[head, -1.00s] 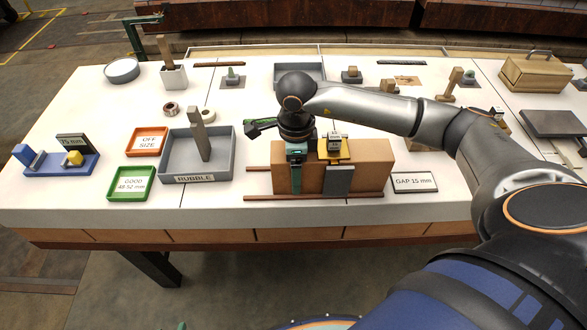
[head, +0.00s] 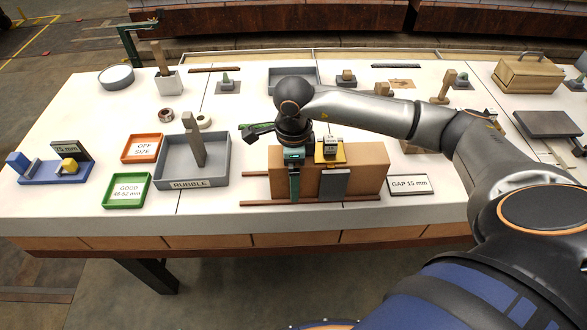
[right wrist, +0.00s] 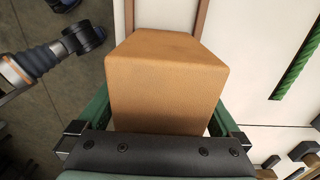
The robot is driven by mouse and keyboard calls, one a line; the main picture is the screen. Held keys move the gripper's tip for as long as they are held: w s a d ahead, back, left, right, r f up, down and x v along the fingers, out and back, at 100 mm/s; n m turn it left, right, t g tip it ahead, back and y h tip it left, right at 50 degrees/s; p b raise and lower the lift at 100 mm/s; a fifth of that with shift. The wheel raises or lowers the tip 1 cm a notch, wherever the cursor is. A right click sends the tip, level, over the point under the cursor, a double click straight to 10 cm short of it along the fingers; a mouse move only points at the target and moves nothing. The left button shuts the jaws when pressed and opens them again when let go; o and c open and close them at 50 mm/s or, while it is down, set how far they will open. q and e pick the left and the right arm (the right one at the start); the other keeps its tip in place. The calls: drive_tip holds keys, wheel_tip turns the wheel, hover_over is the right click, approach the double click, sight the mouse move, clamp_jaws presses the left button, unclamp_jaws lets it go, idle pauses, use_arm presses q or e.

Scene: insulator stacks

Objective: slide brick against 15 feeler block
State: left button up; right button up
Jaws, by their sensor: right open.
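An orange-tan brick (head: 279,180) stands on two thin brown rails. My right gripper (head: 293,184) points down over it, one teal finger showing against its front face. In the right wrist view the brick (right wrist: 165,80) lies between the green fingers of my right gripper (right wrist: 165,128), which are open; I cannot tell whether they touch it. A yellow-topped piece (head: 330,152) with a grey plate (head: 333,184) stands just right of the gripper, probably the feeler block. More tan brick (head: 370,172) continues beyond it. The joint between them is hidden. My left gripper is not seen.
The "GAP 15 mm" sign (head: 408,185) lies right of the bricks. The front rail (head: 255,203) runs along the table's front side. The grey rubble tray (head: 220,181) stands to the left, with green (head: 126,190) and orange (head: 142,147) trays beyond it.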

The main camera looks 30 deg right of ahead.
wheel_tip(320, 180, up, 12)
drive_tip(key=shift+r+p, duration=0.25)
drive_tip(key=shift+p, duration=0.15)
